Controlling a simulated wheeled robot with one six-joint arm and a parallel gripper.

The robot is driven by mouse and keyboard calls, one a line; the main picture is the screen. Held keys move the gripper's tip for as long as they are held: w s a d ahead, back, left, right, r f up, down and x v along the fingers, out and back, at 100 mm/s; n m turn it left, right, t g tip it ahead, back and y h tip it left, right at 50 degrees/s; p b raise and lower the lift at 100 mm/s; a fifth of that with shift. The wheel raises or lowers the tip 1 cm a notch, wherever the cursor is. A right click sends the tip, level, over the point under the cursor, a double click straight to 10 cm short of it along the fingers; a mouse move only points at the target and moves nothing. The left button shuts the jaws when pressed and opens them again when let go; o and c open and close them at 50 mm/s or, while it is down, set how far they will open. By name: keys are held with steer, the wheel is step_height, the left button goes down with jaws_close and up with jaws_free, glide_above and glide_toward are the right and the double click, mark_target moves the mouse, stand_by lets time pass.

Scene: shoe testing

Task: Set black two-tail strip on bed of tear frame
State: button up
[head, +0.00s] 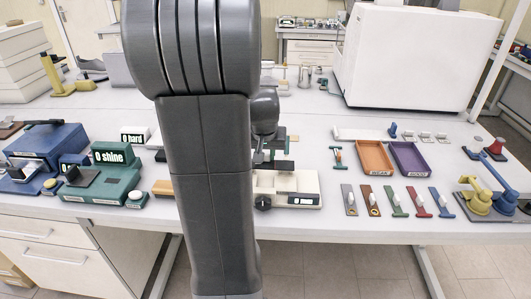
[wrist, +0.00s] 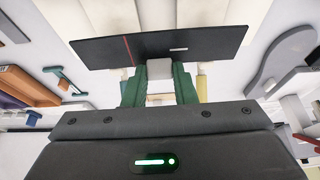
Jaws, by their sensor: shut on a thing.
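The black strip (wrist: 205,44) shows in the wrist view as a flat dark piece with a red line and a small white mark. A pale block (wrist: 160,69) at its near edge sits between the green fingers of my gripper (wrist: 160,88), which is shut on it. Two separate tails cannot be made out. In the head view the cream tear frame (head: 304,186) stands on the bench, with a black knob at its left. A dark piece (head: 284,165), probably the strip, shows just above it. My arm hides much of the gripper there; contact with the bed cannot be told.
Several coloured tags (head: 397,201) lie right of the frame. Behind them are an orange tray (head: 374,158) and a purple tray (head: 409,158). A green "0 shine" device (head: 100,185) stands left, a yellow-armed fixture (head: 480,198) far right.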

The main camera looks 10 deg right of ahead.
mark_target(265, 164)
steer(key=shift+f+b, duration=2.05)
steer(key=shift+f, duration=0.65)
steer(key=shift+f, duration=0.15)
steer(key=shift+f+b, duration=0.35)
steer(key=shift+b, duration=0.15)
steer(key=shift+f+b, duration=0.5)
steer(key=shift+f, duration=0.1)
steer(key=o, duration=1)
steer(key=shift+r, duration=0.1)
steer(key=shift+o, duration=0.2)
steer(key=v, duration=1.4)
steer(key=shift+p, duration=0.35)
